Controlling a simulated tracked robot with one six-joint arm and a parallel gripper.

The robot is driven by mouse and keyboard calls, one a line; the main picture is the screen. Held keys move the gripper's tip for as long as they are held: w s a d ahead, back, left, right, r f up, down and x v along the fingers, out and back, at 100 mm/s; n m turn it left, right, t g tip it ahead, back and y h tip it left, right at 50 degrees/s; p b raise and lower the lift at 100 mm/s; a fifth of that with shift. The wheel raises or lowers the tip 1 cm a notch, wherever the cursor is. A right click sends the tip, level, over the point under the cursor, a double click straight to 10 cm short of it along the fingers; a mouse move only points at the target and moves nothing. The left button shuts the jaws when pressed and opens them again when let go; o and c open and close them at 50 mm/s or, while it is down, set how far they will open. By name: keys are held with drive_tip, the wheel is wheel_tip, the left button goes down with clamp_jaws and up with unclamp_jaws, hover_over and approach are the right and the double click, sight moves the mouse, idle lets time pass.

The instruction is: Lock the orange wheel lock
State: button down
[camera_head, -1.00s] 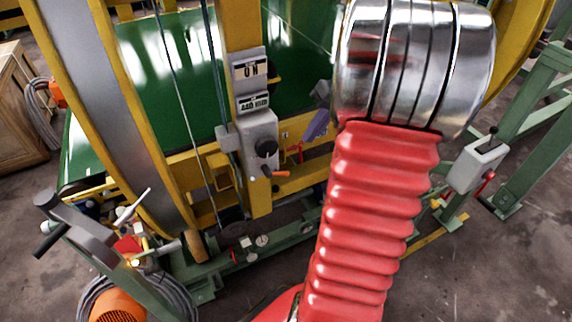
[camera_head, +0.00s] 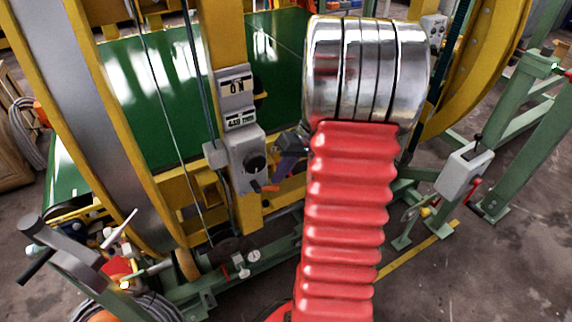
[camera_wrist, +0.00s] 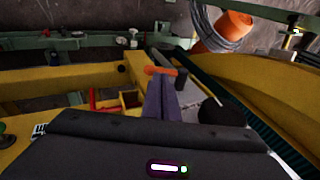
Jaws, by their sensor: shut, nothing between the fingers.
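The orange wheel lock (camera_head: 270,188) shows as a small orange handle low beside the grey control box on the yellow post. In the wrist view the orange handle (camera_wrist: 163,70) lies crosswise just beyond my fingertips. My gripper (camera_head: 280,174) has purple fingers, shut and empty, pointing down at the handle. In the wrist view the gripper (camera_wrist: 161,84) overlaps the handle's near edge. I cannot tell whether they touch. The handle's mount is partly hidden by the fingers.
The grey control box (camera_head: 246,155) with its black knob (camera_head: 255,164) is close beside my gripper. Yellow beams (camera_wrist: 60,82) and a large yellow ring (camera_wrist: 262,85) surround it. A grey box with a red lever (camera_head: 464,172) stands at the right. Open floor lies at lower right.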

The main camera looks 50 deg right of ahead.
drive_tip(key=shift+x, duration=1.2)
